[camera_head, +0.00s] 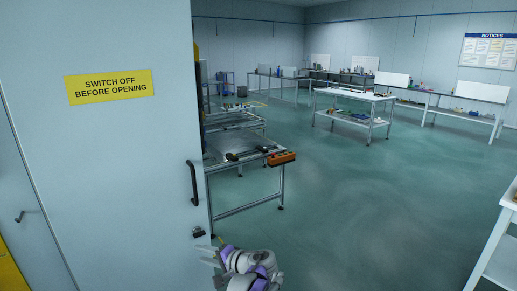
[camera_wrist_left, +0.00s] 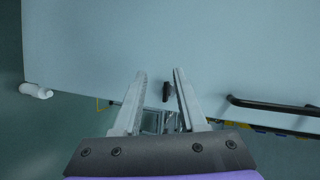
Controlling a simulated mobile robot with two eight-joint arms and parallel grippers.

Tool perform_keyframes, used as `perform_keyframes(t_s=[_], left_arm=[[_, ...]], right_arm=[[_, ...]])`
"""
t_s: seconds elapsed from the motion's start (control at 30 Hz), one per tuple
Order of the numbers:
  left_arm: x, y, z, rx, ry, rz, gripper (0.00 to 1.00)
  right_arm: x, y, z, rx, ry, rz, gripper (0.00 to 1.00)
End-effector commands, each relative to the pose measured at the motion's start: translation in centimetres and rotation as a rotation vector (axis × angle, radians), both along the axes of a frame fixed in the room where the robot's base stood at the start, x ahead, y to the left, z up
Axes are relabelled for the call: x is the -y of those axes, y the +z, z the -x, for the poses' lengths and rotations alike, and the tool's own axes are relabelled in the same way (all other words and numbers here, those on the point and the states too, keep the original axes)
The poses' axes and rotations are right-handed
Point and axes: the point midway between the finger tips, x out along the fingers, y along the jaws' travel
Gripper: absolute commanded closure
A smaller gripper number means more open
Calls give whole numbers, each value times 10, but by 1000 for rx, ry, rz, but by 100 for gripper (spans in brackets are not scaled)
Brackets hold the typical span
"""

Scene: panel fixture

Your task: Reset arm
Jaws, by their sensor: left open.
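My left gripper (camera_head: 211,257) is low in the head view, beside the bottom right edge of a large pale blue panel door (camera_head: 110,150). In the left wrist view its two fingers (camera_wrist_left: 158,74) are spread, with nothing held between them. The door's pale surface (camera_wrist_left: 220,40) fills much of that view. A small dark latch-like piece (camera_wrist_left: 166,92) shows between the fingers; I cannot tell how far off it is. It may be the dark piece (camera_head: 199,234) at the door's edge in the head view. My right gripper is not in view.
The door has a black handle (camera_head: 192,183) and a yellow warning sign (camera_head: 109,87). A metal bench (camera_head: 240,165) with an orange-and-black box (camera_head: 281,158) stands just behind it. A white table edge (camera_head: 494,245) is at the lower right. The green floor (camera_head: 370,205) between is clear.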

Motion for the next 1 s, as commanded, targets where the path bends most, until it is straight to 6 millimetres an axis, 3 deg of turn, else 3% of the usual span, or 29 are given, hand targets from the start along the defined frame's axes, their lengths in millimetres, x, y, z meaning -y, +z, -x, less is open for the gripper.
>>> perform_keyframes(t_s=[0.1, 0.3, 0.5, 0.7, 0.83, 1.0], left_arm=[[-30, 14, 47, -48, 25, 164, 59], [-54, 17, 134, -92, 60, 450, 59], [-54, 10, 226, -88, 96, 740, 59], [-35, -6, 306, -35, 127, 1022, 59], [-20, -17, 340, 7, 144, 1160, 59], [-9, -25, 360, 41, 152, 1257, 59]], right_arm=[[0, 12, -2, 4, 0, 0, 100], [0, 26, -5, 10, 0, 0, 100], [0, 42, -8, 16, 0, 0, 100], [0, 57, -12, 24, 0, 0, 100], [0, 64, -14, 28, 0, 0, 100], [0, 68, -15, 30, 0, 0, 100]])
